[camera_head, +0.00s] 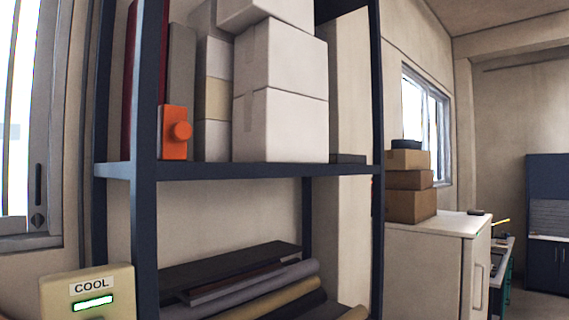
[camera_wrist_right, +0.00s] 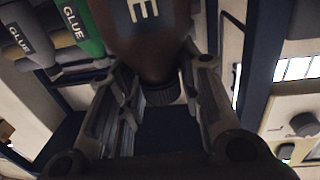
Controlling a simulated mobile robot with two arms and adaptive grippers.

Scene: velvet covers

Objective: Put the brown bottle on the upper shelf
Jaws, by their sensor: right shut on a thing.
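The brown bottle (camera_wrist_right: 150,35) fills the upper middle of the right wrist view, with a pale letter "E" on its side and a dark ribbed cap pointing toward the camera. My right gripper (camera_wrist_right: 160,82) is shut on it, with one finger on each side near the neck and cap. The bottle's far end is cut off by the frame. The upper shelf (camera_head: 270,170) is a dark blue board in the head view, bearing boxes and upright items. Neither gripper nor the bottle shows in the head view.
White boxes (camera_head: 280,120) and an orange block (camera_head: 174,135) occupy the upper shelf; bare board shows right of the boxes, near a dark flat item (camera_head: 348,158). Rolls (camera_head: 250,290) lie below. Glue bottles, one green (camera_wrist_right: 85,30), one grey (camera_wrist_right: 25,42), appear beside the brown bottle.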

